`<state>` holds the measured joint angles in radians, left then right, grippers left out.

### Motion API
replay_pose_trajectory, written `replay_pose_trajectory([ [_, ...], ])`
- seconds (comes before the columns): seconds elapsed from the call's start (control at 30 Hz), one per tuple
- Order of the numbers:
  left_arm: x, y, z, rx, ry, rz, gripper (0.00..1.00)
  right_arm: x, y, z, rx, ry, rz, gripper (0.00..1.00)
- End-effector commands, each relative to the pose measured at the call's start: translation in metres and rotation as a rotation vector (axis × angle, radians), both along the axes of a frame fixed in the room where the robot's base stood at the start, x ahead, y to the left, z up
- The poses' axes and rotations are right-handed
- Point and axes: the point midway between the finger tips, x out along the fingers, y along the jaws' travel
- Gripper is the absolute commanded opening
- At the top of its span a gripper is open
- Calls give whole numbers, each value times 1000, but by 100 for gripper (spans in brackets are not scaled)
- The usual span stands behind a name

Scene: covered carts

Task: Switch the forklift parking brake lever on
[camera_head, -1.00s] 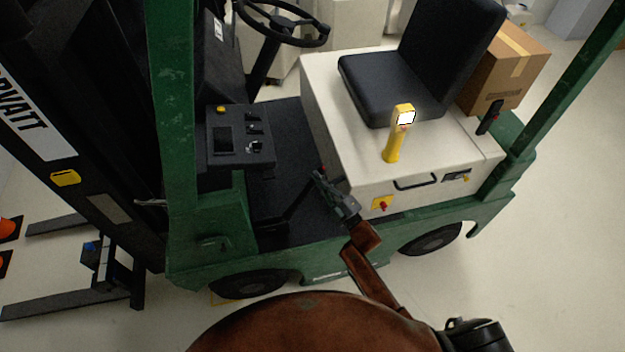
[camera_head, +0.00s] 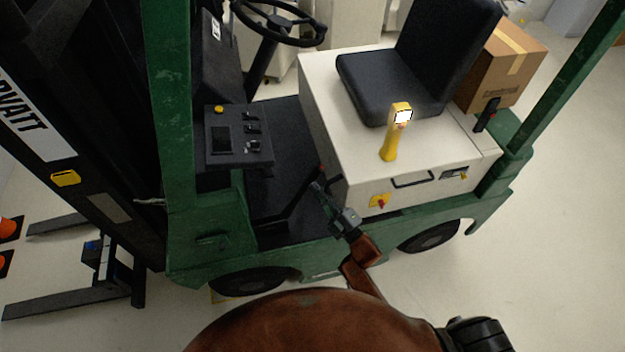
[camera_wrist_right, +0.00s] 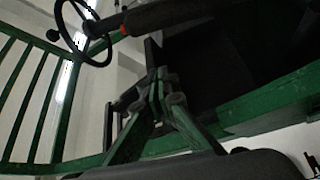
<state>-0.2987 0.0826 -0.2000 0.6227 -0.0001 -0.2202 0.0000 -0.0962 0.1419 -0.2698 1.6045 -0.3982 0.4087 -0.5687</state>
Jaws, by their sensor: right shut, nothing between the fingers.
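The parking brake lever (camera_head: 298,207) is a thin black rod with a red tip, rising at a slant from the forklift's dark floor in front of the seat base. My right gripper (camera_head: 317,187) is shut and empty, beside the lever's upper part and just below its red tip in the head view. In the wrist view a dark handle with a red end (camera_wrist_right: 150,18), likely the lever's grip, crosses above the shut fingers (camera_wrist_right: 158,78). I cannot tell whether they touch. My left gripper is not in view.
The green forklift frame (camera_head: 205,255) and white seat base (camera_head: 345,125) border the lever. A console (camera_head: 237,150) and steering wheel (camera_head: 280,22) stand to the left and behind. A yellow handheld device (camera_head: 392,135) stands on the seat base. Open floor lies at right.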

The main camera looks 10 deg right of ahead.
Motion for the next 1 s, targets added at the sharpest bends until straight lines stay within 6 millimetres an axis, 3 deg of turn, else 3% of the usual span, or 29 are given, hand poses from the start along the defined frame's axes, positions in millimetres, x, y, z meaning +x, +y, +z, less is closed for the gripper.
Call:
replay_pose_trajectory([
  [0.1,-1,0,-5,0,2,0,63,-20,-10,-6,-1,0,0,0],
  [0.3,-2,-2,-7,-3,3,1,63,-37,-18,-8,0,-4,-1,0],
  [1.0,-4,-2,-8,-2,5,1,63,-40,-21,-14,4,9,-4,0],
])
